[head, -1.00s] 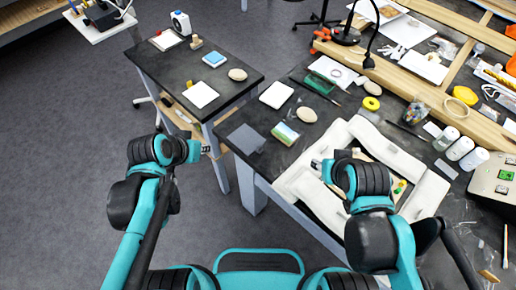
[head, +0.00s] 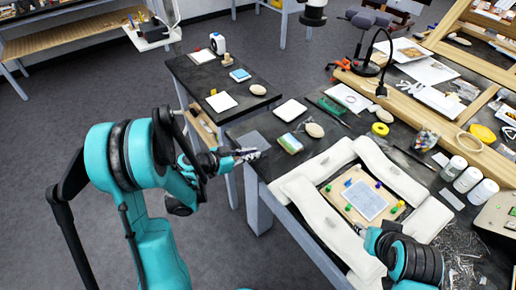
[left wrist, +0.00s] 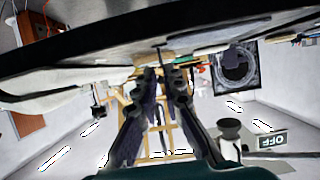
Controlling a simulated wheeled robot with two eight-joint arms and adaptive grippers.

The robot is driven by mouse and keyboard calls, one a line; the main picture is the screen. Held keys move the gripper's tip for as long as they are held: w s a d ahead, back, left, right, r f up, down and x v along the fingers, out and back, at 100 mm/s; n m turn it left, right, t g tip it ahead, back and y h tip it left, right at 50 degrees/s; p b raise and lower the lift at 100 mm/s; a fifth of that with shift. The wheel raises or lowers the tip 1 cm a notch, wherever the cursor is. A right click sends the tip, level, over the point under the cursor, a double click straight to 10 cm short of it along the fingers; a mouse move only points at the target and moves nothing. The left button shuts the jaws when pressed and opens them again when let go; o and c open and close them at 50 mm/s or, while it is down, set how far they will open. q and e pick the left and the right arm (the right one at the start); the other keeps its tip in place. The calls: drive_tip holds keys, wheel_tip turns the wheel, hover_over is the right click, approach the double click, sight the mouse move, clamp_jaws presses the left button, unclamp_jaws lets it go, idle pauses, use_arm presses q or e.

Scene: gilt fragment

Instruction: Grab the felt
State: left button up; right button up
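A flat dark grey square, which looks like the felt (head: 253,139), lies at the near left corner of the black worktable (head: 262,170). My left gripper (head: 252,154) is at that corner, over or just in front of the square's near edge; the exact gap cannot be told. In the left wrist view its two fingers (left wrist: 163,75) stand apart with nothing between them. A grey flat strip (left wrist: 205,38) shows under the table edge there, perhaps the felt.
White padded bolsters (head: 320,208) surround a wooden board with a pale blue panel (head: 365,200). Near the grey square are a small painted block (head: 289,144), a white tile (head: 290,110) and a stone (head: 314,130). A smaller side table (head: 200,75) stands behind. Floor at left is free.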

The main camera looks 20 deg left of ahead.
sight(264, 151)
use_arm(q)
drive_tip(key=b+x, duration=0.2)
drive_tip(key=x, duration=0.4)
drive_tip(key=shift+w+f, duration=0.1)
drive_tip(key=shift+w, duration=0.05)
use_arm(e)
wheel_tip(264, 151, down, 2)
drive_tip(key=shift+f, duration=0.25)
drive_tip(key=shift+r, duration=0.1)
use_arm(q)
clamp_jaws()
drive_tip(key=shift+r, duration=0.2)
